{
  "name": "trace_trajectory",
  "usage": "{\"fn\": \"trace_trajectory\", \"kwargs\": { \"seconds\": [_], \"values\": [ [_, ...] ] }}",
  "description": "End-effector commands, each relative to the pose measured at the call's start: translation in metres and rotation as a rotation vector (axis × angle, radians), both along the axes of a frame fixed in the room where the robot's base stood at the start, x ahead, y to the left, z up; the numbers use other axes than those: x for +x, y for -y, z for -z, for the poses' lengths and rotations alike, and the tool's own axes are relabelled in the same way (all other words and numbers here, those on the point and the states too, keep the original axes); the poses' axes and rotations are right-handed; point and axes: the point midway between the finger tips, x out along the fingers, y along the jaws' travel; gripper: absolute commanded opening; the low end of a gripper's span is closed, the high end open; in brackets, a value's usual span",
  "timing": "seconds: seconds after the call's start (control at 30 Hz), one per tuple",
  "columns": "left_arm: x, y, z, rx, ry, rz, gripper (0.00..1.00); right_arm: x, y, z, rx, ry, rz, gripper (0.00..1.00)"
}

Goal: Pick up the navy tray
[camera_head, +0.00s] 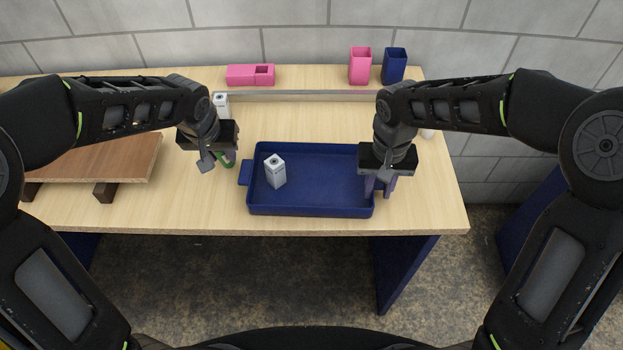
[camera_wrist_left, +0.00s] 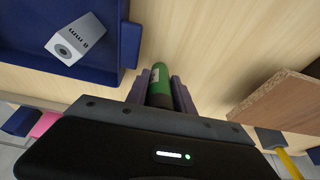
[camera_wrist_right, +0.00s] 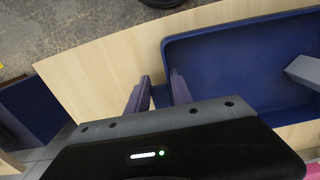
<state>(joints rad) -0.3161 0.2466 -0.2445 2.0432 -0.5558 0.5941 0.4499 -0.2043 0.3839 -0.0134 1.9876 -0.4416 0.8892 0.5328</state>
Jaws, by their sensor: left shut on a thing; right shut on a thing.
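The navy tray (camera_head: 310,210) lies on the wooden table, with a small white box (camera_head: 275,172) standing inside its left part. Its left handle (camera_head: 244,173) is bare. My right gripper (camera_head: 378,188) is at the tray's right end. In the right wrist view its fingers (camera_wrist_right: 155,95) are shut on the tray's right handle (camera_wrist_right: 161,97), mostly hidden by them. My left gripper (camera_head: 219,160) is left of the tray, apart from its left handle. In the left wrist view its fingers (camera_wrist_left: 160,92) are shut on a green cylinder (camera_wrist_left: 160,82) with a dark end.
A brown board (camera_head: 100,155) rests on dark supports at the left. A second white box (camera_head: 221,103) stands behind my left gripper. A pink holder (camera_head: 250,75), a pink cup (camera_head: 360,66) and a navy cup (camera_head: 394,66) stand at the back, behind a raised strip (camera_head: 300,94).

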Motion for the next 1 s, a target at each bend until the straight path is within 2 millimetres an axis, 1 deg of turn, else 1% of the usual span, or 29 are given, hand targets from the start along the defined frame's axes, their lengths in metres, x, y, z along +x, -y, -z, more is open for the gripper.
{"fn": "trace_trajectory", "kwargs": {
  "seconds": [0.33,0.47,0.57,0.83,0.87,1.0],
  "values": [
    [0.0,0.0,-0.001,0.0,0.001,0.0,0.0,0.001,0.0,-0.002,0.001,0.002,0.0,0.0],
    [0.0,0.0,-0.008,0.0,0.001,0.0,0.0,0.001,0.0,-0.011,0.001,0.003,0.0,0.0],
    [0.0,0.0,-0.019,0.0,0.001,0.0,0.0,0.001,-0.001,-0.026,0.002,0.004,0.0,0.0],
    [0.0,0.0,-0.056,0.0,0.001,0.0,0.0,0.001,-0.001,-0.079,0.002,0.003,0.0,0.0],
    [0.0,0.0,-0.059,0.0,0.001,0.0,0.0,0.001,-0.001,-0.084,0.002,0.003,0.0,0.0],
    [0.0,0.0,-0.058,0.0,0.0,0.0,0.0,0.001,-0.001,-0.097,0.002,0.004,0.0,0.0]
  ]
}}
